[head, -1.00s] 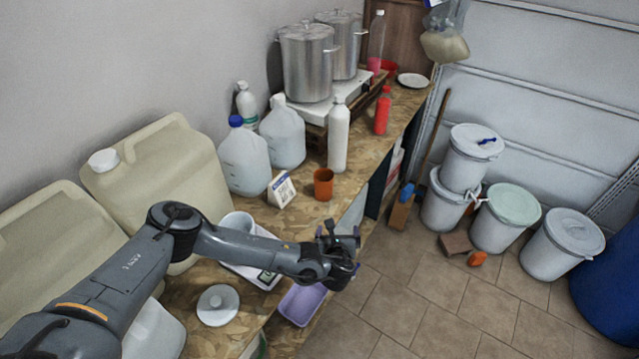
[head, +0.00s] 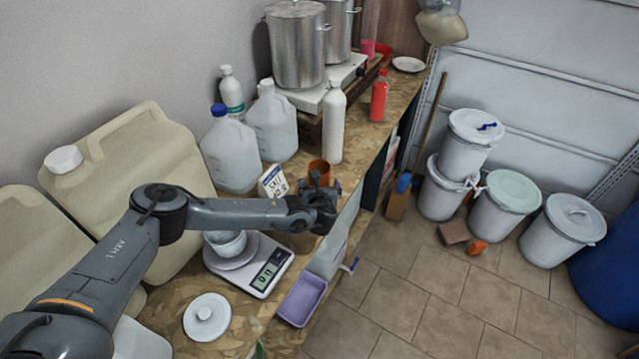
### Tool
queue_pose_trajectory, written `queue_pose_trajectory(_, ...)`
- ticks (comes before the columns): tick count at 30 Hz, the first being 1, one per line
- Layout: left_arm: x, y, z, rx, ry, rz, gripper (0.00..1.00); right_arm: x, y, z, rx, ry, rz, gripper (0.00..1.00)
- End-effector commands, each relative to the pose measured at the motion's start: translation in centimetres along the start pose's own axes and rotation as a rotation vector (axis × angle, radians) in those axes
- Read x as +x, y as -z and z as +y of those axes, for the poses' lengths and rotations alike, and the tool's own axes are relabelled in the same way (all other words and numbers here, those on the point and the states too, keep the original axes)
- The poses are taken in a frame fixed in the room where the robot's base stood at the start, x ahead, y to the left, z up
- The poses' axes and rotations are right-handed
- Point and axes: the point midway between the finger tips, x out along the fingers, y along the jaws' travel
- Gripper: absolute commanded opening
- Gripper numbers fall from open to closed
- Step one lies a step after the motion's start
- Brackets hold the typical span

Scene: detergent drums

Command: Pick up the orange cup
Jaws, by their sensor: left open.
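The orange cup (head: 319,169) stands on the wooden counter (head: 232,314), partly hidden behind my left gripper. My left gripper (head: 318,183) is open, with its fingers pointing away toward the cup and overlapping it in the picture. I cannot tell whether the fingers touch the cup or are around it. My right gripper does not show.
A salt box (head: 272,182) stands left of the cup, a white bottle (head: 334,122) behind it. White jugs (head: 231,155), a scale (head: 266,271) and a lid (head: 207,317) are on the counter. A purple tray (head: 301,301) is at the front edge.

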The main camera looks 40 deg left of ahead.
Motion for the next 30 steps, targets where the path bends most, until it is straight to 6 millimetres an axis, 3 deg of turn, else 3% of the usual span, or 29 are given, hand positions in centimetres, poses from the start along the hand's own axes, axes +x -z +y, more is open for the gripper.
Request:
queue_pose_trajectory(3,1.8,0.6,0.0,-0.003,-0.002,-0.001,1.00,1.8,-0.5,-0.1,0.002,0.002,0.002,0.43)
queue_pose_trajectory(9,3.5,0.3,-0.1,-0.003,0.000,-0.001,1.00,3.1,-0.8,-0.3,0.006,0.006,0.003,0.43)
queue_pose_trajectory(20,3.9,0.1,-0.1,-0.002,0.001,0.000,1.00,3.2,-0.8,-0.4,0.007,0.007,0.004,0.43)
queue_pose_trajectory(30,3.9,0.1,0.0,-0.001,0.001,0.000,0.48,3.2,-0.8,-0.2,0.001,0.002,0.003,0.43)
